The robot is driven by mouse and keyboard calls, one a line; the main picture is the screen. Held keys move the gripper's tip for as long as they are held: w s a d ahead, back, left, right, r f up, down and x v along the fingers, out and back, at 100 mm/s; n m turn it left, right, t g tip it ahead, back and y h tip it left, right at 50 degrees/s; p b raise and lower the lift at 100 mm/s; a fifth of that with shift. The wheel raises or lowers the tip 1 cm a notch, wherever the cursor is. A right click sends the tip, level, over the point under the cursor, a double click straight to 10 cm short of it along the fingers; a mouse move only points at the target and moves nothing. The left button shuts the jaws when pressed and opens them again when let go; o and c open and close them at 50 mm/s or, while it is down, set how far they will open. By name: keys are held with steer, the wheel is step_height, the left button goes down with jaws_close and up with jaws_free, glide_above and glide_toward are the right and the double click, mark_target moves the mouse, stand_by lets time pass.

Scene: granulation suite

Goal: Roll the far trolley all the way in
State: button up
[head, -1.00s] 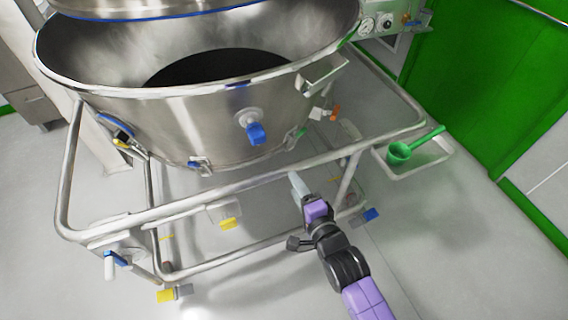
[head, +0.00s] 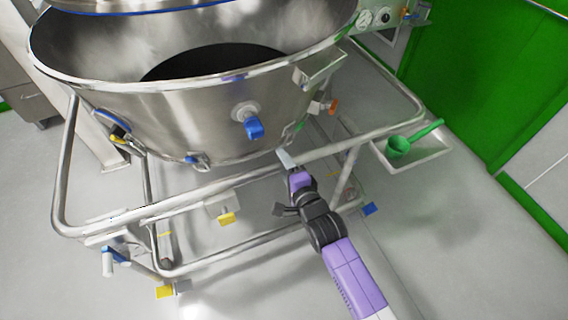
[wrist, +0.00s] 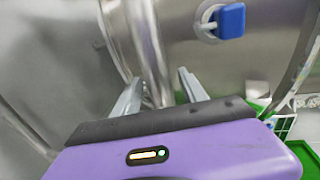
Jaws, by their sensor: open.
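The trolley is a steel tube frame (head: 190,203) carrying a large open steel bowl (head: 180,115) with a blue-handled valve (head: 253,127) on its front. My gripper (head: 287,160) is at the front top rail of the trolley, right of its middle. In the wrist view, my gripper (wrist: 160,92) is open, its two fingers apart, with a steel tube (wrist: 148,45) running up between and beyond them. I cannot tell whether the fingers touch the rail. The blue valve handle also shows in the wrist view (wrist: 231,20).
A tray (head: 420,153) with a green scoop (head: 398,146) hangs on the trolley's right side. A green wall (head: 480,80) stands at the right. Grey floor is clear at the front right.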

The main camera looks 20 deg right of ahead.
steer(key=shift+c, duration=0.2)
jaws_close()
stand_by(1.1)
